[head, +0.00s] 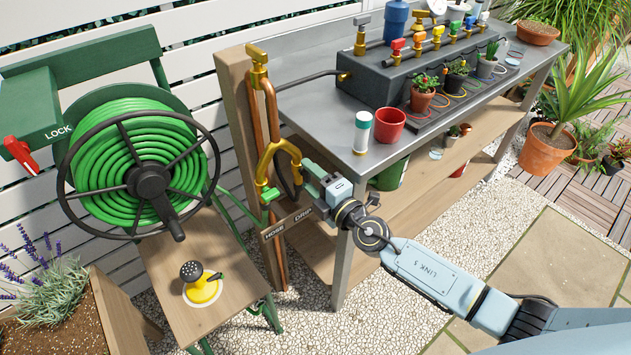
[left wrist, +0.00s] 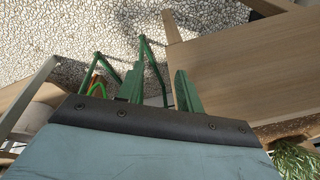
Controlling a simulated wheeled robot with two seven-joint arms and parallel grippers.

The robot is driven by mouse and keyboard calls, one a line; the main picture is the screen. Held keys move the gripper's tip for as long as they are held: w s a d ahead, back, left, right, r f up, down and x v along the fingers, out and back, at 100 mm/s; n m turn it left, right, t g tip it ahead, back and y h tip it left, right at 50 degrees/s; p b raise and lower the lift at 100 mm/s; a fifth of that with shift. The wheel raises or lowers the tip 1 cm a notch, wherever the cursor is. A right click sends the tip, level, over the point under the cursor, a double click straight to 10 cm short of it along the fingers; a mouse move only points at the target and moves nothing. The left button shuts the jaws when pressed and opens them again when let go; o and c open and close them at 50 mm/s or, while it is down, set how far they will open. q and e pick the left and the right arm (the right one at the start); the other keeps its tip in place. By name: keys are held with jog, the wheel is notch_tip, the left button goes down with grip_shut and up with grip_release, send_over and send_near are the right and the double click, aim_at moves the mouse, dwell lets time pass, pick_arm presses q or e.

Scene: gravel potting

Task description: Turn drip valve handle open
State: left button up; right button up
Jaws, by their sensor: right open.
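A yellow Y-splitter (head: 279,155) sits on the copper pipe by the bench's left post. A green valve handle (head: 269,195) shows on its left branch, above the HOSE label. My right gripper (head: 311,181) is open at the right branch, above the DRIP label (head: 304,214). The drip valve handle is hidden by that gripper, so I cannot tell its angle or whether the fingers touch it. My left gripper (left wrist: 160,92) shows only in the left wrist view, its green fingers apart with nothing between them.
A green hose reel (head: 140,165) stands left of the pipe. A yellow sprinkler nozzle (head: 202,282) lies on the wooden shelf in front. The metal bench (head: 330,115) behind holds a red cup (head: 389,125), a white bottle with a teal cap (head: 362,132) and a valve manifold (head: 425,50).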

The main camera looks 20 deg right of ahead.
jog(key=v, duration=0.5)
jog(key=shift+f, duration=0.15)
pick_arm(q)
jog(key=shift+w+d+r+b, duration=0.3)
jog(key=shift+d+r, duration=0.15)
jog(key=shift+r, duration=0.25)
jog(key=shift+w+d+r+b, duration=0.25)
jog(key=shift+d+r+b, duration=0.15)
jog(key=shift+r, duration=0.3)
jog(key=shift+w+d+r+b, duration=0.25)
jog(key=shift+d+r, duration=0.2)
jog(key=shift+r, duration=0.25)
pick_arm(e)
send_near(309, 179)
jog(key=shift+r+v, duration=0.15)
jog(key=shift+v, duration=0.9)
jog(key=shift+r+v, duration=0.1)
jog(key=shift+v, duration=0.95)
